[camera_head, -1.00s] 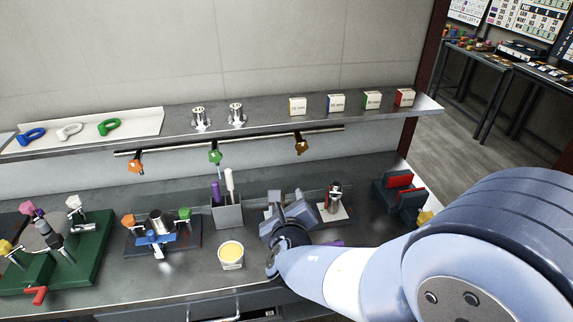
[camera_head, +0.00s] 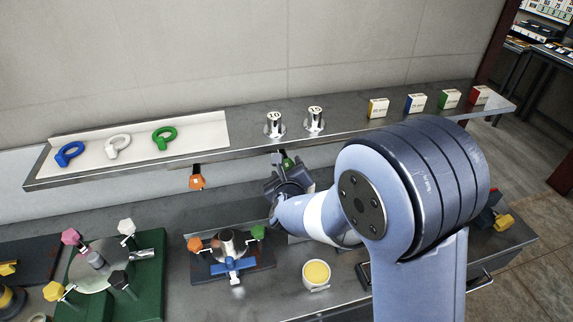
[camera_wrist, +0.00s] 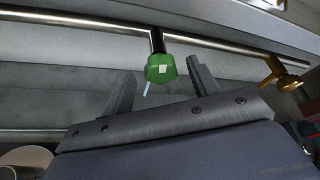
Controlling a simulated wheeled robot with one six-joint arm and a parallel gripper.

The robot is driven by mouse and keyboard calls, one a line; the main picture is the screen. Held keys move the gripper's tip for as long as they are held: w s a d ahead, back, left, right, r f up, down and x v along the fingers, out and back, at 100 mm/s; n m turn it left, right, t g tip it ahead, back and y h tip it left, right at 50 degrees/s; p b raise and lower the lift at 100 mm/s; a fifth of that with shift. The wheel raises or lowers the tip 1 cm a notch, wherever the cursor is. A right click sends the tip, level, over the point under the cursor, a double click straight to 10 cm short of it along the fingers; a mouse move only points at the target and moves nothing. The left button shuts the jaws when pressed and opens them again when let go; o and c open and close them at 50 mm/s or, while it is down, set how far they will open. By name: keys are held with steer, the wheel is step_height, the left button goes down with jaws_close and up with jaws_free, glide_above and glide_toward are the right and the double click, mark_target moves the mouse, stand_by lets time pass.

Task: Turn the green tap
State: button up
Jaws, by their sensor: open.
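The green tap (camera_wrist: 160,68) hangs from a horizontal metal pipe (camera_wrist: 90,22) in the wrist view. It has a faceted green knob with a white square, and a thin pale blue streak shows below it. My gripper (camera_wrist: 160,72) is open, its two fingers either side of the knob in the picture. I cannot tell whether they touch it or how deep it sits between them. In the head view, only a bit of the green tap (camera_head: 287,161) shows above my gripper (camera_head: 282,170), just under the shelf edge.
An orange tap (camera_head: 197,180) hangs left on the pipe, and a brass-coloured tap (camera_wrist: 284,73) hangs right. The shelf (camera_head: 245,146) lies close above my gripper. Below stand a small valve stand (camera_head: 232,262) with another green knob and a yellow-filled cup (camera_head: 316,275).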

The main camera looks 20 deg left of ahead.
mark_target(287, 166)
steer(key=shift+x, duration=1.05)
steer(key=shift+c, duration=0.3)
steer(key=c, duration=0.9)
steer(key=shift+c, duration=0.2)
